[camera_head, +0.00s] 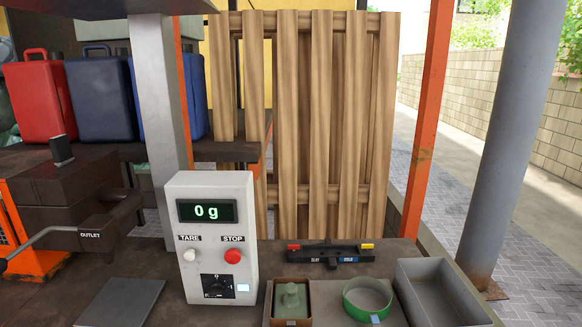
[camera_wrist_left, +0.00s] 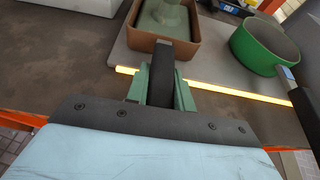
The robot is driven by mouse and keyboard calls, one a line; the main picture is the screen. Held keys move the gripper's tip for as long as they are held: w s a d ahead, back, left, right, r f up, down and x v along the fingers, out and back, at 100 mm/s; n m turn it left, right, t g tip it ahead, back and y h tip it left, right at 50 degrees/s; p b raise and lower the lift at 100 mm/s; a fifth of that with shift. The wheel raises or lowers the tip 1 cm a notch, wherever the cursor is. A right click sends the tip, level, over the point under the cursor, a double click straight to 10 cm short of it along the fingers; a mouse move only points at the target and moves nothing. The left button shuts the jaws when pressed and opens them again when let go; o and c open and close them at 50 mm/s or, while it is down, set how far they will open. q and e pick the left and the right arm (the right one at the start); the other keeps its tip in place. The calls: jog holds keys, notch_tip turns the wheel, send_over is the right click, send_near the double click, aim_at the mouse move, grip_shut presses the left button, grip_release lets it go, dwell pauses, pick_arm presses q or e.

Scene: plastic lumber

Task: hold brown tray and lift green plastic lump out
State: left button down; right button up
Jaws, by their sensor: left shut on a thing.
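The brown tray (camera_head: 291,322) sits at the front of the bench in the head view, with the green plastic lump (camera_head: 291,297) inside it. In the left wrist view the brown tray (camera_wrist_left: 187,56) is at top centre, and the green lump (camera_wrist_left: 165,17) lies within its walls, its top cut off by the frame. The lump is apart from the fingers. My left gripper does not show in the head view, and my right gripper shows in neither view.
A green round pot (camera_head: 367,299) stands right of the tray, with a grey bin (camera_head: 440,290) beyond it. A scale box (camera_head: 212,240) reading 0 g stands to the left. A black bar with red and yellow ends (camera_head: 330,254) lies behind. A flat grey plate (camera_head: 122,303) lies front left.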

pick_arm(q)
jog(key=c, duration=1.1)
grip_release()
jog(key=v, duration=1.2)
notch_tip(320, 180, up, 7)
jog(key=p, duration=0.8)
jog(key=shift+f+p, duration=0.2)
jog(key=shift+p, duration=0.15)
